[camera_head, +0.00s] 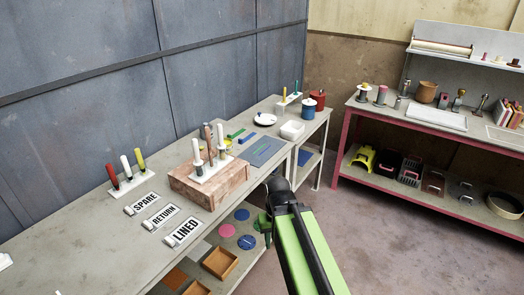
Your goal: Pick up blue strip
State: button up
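A small blue strip (248,138) lies flat on the workbench, beside a green strip (236,134). Just to its right is a grey-blue mat (259,158) with thin green and blue lines on it. My green and black arm rises from the bottom of the picture, and its dark end part (278,188) is at the bench's front edge. The arm end is nearer to me than the blue strip and apart from it. My gripper's fingers cannot be made out clearly.
A brick-coloured block (183,184) with a white pipe rack stands left of the mat. A white tray (292,130), a plate (265,119), and blue (309,106) and red (318,97) pots stand behind. Label plates lie at the front left. Floor to the right is clear.

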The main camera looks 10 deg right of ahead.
aim_at(248, 136)
jog(key=z, duration=5.45)
jog(key=i, duration=0.15)
jog(key=z, duration=2.95)
jog(key=k, duration=2.2)
jog(key=z, duration=1.65)
jog(key=i, duration=0.4)
jog(key=u, duration=0.25)
